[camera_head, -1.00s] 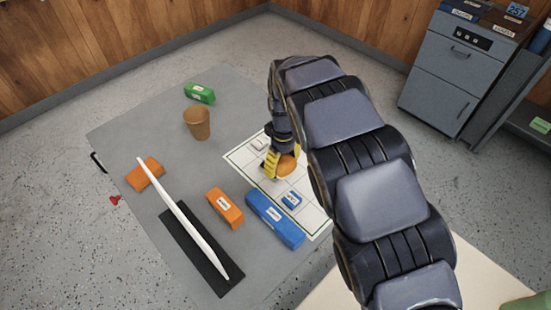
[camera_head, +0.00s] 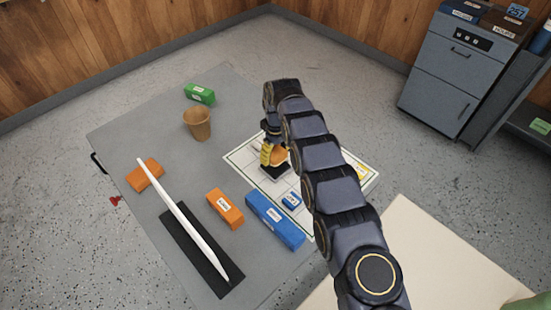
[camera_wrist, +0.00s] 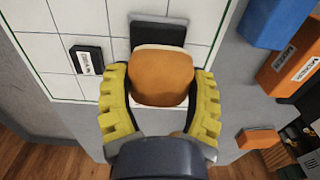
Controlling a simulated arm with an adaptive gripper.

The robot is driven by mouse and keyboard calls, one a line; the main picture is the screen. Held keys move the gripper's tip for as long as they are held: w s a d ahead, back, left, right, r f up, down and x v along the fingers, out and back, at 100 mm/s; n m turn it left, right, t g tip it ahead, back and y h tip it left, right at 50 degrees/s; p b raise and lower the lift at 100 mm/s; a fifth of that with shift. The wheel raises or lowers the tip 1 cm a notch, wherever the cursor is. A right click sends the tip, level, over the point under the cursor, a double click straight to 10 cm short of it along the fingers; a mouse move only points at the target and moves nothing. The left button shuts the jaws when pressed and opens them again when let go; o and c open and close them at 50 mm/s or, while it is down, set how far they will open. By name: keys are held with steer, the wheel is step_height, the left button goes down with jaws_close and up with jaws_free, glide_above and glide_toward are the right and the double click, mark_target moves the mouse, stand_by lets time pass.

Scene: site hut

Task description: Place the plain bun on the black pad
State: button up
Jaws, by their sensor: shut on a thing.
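The plain bun (camera_head: 279,157) is orange-brown with a pale underside. My gripper (camera_head: 272,158), with yellow ribbed fingers, is shut on it. In the wrist view the bun (camera_wrist: 162,75) sits between the two fingers of my gripper (camera_wrist: 160,95). A small black pad (camera_head: 275,175) lies on the white gridded board, below the bun in the head view. In the wrist view the black pad (camera_wrist: 158,30) shows beyond the bun's upper edge, and the bun hides part of it. I cannot tell whether the bun touches the pad.
The gridded board (camera_head: 235,157) lies on a grey table. Blue blocks (camera_head: 272,222), an orange block (camera_head: 225,208) and a white panel (camera_head: 185,215) over a black strip stand near the front. A brown cup (camera_head: 197,124) and green block (camera_head: 199,93) stand further back.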

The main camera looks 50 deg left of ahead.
mark_target(275, 159)
steer(key=shift+w+a+f, duration=0.25)
steer(key=shift+f, duration=1.5)
steer(key=shift+f, duration=0.1)
steer(key=o, duration=1.1)
steer(key=shift+f, duration=0.1)
steer(key=shift+r, duration=0.2)
